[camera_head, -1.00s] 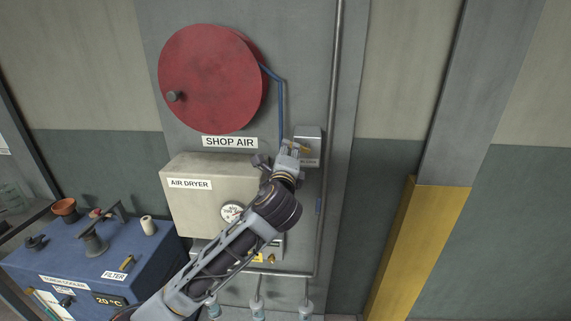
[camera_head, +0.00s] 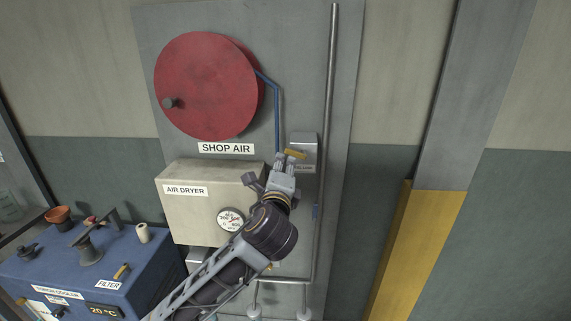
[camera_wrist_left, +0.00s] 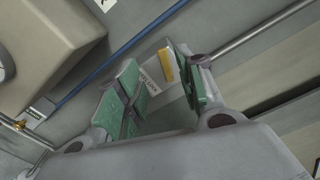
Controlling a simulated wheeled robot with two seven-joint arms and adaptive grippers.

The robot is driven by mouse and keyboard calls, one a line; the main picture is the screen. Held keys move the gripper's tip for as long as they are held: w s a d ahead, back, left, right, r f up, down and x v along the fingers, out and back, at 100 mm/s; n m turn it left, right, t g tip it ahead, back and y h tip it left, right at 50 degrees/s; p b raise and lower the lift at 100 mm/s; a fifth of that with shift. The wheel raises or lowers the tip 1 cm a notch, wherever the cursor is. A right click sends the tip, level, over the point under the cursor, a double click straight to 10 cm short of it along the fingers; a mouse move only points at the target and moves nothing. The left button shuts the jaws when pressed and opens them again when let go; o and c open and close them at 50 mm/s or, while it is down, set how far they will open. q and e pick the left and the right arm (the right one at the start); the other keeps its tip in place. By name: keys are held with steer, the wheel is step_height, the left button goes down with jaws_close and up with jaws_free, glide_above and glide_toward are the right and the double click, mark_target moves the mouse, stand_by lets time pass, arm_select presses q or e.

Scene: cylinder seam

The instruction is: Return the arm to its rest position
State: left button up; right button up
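My left arm reaches up from the bottom of the head view. Its left gripper (camera_head: 268,171) is open, with its fingers spread, just below and left of a small grey wall box (camera_head: 306,143) with a yellow lever (camera_head: 295,154). In the left wrist view, two fingers with green pads frame the gripper's gap (camera_wrist_left: 158,80), which is empty. The yellow lever (camera_wrist_left: 166,64) and a label show beyond the fingertips. From these views I cannot tell the exact distance between the fingers and the box. My right gripper is not in view.
The beige air dryer (camera_head: 205,205) with a gauge (camera_head: 230,219) is close beside my left arm. A vertical metal pipe (camera_head: 328,120) stands to the right, and a red reel (camera_head: 205,85) hangs above. A blue cooler (camera_head: 150,262) stands at lower left. A yellow-based post (camera_head: 420,250) is farther right.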

arm_select(q)
steer(key=s+a+f+n+g, duration=0.3)
steer(key=f+n, duration=0.1)
steer(key=f, duration=0.4)
steer(key=s+a+f+n+g, duration=0.2)
steer(key=s+a+f+n, duration=0.15)
steer(key=f, duration=0.45)
steer(key=s+a+f+n+g, duration=0.3)
steer(key=s+f+n, duration=0.1)
steer(key=f, duration=0.4)
steer(key=s+a+f+n+g, duration=0.35)
steer(key=s+f, duration=0.35)
steer(key=s, duration=0.3)
steer(key=s+a+f+n+g, duration=0.3)
steer(key=s+a+f+n, duration=0.15)
steer(key=s+f, duration=0.4)
steer(key=s+f+g, duration=0.1)
steer(key=s+f, duration=0.1)
steer(key=f, duration=1.5)
steer(key=s+f, duration=0.2)
steer(key=f, duration=1.4)
steer(key=s+a+f+g, duration=0.1)
steer(key=s+a+f, duration=0.2)
steer(key=s+f, duration=1.6)
steer(key=shift+s+a, duration=0.2)
steer(key=shift+s, duration=0.95)
